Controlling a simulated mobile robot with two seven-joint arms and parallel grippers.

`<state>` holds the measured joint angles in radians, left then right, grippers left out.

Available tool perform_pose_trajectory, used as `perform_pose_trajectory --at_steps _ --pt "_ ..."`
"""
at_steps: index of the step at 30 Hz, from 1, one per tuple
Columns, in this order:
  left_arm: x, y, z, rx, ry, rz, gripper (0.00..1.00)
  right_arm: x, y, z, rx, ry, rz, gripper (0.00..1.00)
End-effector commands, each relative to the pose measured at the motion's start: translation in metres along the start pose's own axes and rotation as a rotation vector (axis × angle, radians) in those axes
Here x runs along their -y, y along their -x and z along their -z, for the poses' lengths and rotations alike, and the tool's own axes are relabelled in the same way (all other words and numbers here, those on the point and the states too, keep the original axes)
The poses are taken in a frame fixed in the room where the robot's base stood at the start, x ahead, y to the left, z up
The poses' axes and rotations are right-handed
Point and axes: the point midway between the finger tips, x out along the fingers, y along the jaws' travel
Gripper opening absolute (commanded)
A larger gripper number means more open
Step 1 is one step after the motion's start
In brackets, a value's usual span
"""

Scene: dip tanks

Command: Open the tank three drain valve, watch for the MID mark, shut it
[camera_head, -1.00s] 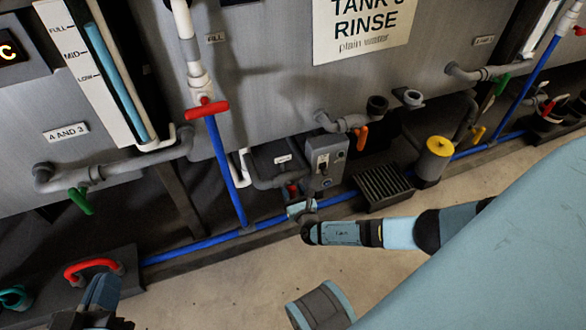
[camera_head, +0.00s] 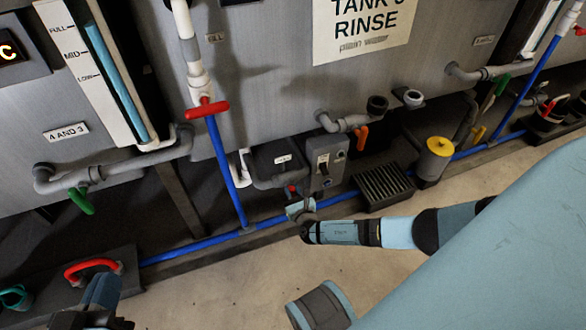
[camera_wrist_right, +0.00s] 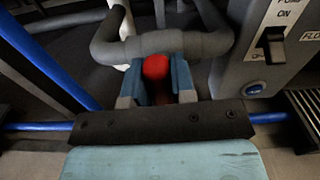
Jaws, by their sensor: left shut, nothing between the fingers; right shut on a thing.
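My right gripper (camera_head: 300,212) is shut on a red valve handle; the handle (camera_wrist_right: 156,67) shows between its fingers (camera_wrist_right: 157,88) in the right wrist view, under a grey pipe (camera_wrist_right: 165,44). In the head view this valve is low beside the pump box and mostly hidden. A small label (camera_head: 283,159) above it is too small to read. The rinse tank sign (camera_head: 365,28) is above, its number cut off. A level gauge (camera_head: 82,65) marked FULL, MID and LOW is at the left; its blue column (camera_head: 112,75) reaches about FULL. My left gripper (camera_head: 98,295) is shut and empty, lower left.
The pump switch box (camera_head: 326,160) stands right of the red valve, with an orange handle (camera_head: 362,137) beyond. A blue pipe (camera_head: 190,250) runs along the floor. A red T-handle (camera_head: 206,108), green handle (camera_head: 80,201) and red loop handle (camera_head: 93,268) are left. Floor in front is bare.

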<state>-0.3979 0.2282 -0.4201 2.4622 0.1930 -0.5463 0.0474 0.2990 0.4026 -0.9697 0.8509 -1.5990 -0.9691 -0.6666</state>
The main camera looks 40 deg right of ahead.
Motion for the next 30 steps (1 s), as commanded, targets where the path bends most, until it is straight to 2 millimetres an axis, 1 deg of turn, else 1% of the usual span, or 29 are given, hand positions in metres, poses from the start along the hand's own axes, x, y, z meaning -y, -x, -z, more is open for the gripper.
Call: perform_pose_trajectory --at_steps 5,14,30 --pt "-0.001 0.001 0.001 0.006 0.009 -0.001 0.0 -0.004 0.0 -0.001 0.001 0.121 0.0 0.0" --pt "-0.003 0.003 -0.001 0.01 0.026 0.004 0.0 -0.01 0.0 0.001 0.001 0.4 0.001 0.0" --pt "-0.003 0.003 0.014 -0.037 0.022 0.008 0.0 -0.02 0.0 0.009 0.0 0.915 0.0 0.0"
